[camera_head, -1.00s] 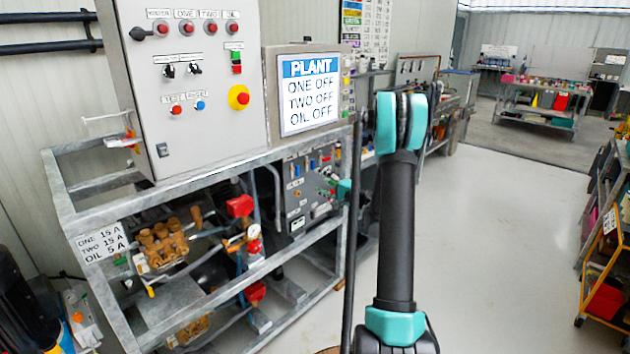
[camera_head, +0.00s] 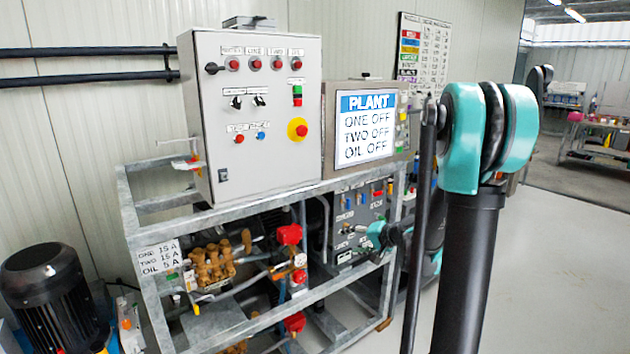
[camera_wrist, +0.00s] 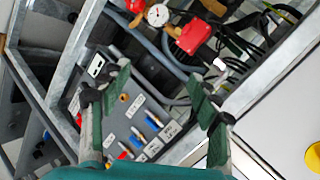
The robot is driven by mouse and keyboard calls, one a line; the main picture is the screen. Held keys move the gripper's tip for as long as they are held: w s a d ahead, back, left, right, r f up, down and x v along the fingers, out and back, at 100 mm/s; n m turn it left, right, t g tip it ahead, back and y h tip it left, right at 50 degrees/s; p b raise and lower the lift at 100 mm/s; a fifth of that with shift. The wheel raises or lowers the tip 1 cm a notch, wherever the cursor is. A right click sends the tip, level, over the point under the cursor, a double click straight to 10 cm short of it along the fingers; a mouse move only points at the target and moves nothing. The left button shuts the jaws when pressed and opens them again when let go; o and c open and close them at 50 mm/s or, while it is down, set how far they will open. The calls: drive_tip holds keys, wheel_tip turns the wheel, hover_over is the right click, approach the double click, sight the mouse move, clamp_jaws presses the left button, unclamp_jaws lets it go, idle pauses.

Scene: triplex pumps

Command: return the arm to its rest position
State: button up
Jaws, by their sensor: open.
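My arm stands large at the right of the head view, with a black upright link (camera_head: 470,270) and a teal joint (camera_head: 490,135) on top. My gripper (camera_head: 362,234) is partly visible beyond it, in front of the grey panel with coloured fittings (camera_head: 350,205) in the frame. In the wrist view my gripper (camera_wrist: 160,88) has its two green fingers spread apart with nothing held between them. Behind the fingers is the same panel (camera_wrist: 133,115), with blue, red and orange fittings. I cannot tell whether the fingers touch anything.
A metal frame (camera_head: 150,335) holds a control cabinet (camera_head: 262,160), a screen reading PLANT, ONE OFF, TWO OFF, OIL OFF (camera_head: 366,128), and brass pump parts (camera_head: 212,265). A black motor (camera_head: 55,300) stands at left. A gauge (camera_wrist: 157,15) and pipes lie close beyond the gripper. Clear floor (camera_head: 570,270) lies at right.

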drive_tip(key=s+d+f+n+g+h, duration=0.1)
drive_tip(key=s+d+f+h, duration=0.1)
drive_tip(key=s, duration=0.7)
drive_tip(key=s+d+f+n+g+h, duration=0.1)
drive_tip(key=s+d+f+n+h, duration=0.1)
drive_tip(key=s, duration=0.8)
drive_tip(key=s+d+f+n+g+h, duration=0.2)
drive_tip(key=s+f+h, duration=0.2)
drive_tip(key=s, duration=0.6)
drive_tip(key=shift+s+d, duration=0.2)
